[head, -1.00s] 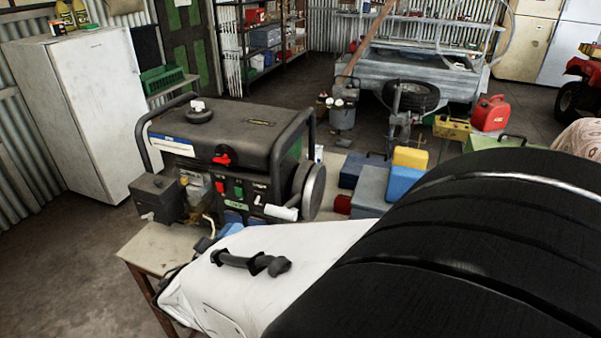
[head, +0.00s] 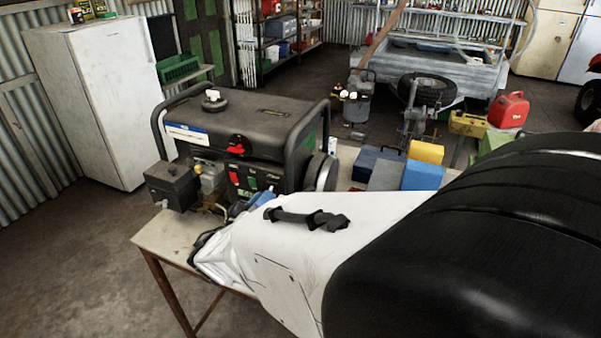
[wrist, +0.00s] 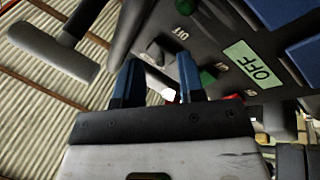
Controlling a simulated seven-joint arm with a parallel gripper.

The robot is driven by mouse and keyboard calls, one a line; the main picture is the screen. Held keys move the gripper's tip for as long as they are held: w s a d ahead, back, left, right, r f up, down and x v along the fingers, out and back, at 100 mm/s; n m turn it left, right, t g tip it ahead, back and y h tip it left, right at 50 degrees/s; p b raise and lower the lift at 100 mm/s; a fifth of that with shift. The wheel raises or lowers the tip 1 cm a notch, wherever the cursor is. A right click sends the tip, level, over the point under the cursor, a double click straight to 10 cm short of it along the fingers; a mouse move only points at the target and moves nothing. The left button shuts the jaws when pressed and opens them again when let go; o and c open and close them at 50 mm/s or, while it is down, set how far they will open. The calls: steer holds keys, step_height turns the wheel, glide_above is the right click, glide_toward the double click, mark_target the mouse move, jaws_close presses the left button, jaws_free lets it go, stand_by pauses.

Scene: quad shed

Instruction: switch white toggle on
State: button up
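The black generator (head: 262,120) stands on a table, its control panel facing my arm. In the head view the panel shows red (head: 234,178) and green (head: 253,183) parts, and my arm covers its lower part. The white toggle is hidden in that view. In the wrist view my gripper (wrist: 158,62) is open at the panel (wrist: 235,35), its two blue fingers apart. A small white piece (wrist: 169,95) shows between the fingers; it may be the toggle, but its position cannot be read.
A dark T-shaped handle (wrist: 55,50) is left of the fingers in the wrist view. The table (head: 165,238) has bare surface at its front left. Blue (head: 422,176) and yellow (head: 426,152) boxes stand right of the generator. A white fridge (head: 95,100) stands back left.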

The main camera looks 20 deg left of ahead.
steer(key=shift+w+d+r, duration=0.1)
steer(key=shift+w, duration=0.3)
steer(key=shift+c, duration=0.3)
jaws_close()
steer(key=shift+r, duration=0.1)
steer(key=g, duration=0.1)
steer(key=r+g, duration=0.1)
steer(key=g, duration=0.1)
steer(key=n+g+y, duration=0.1)
steer(key=g, duration=0.1)
steer(key=shift+s+r, duration=0.1)
steer(key=shift+r, duration=0.25)
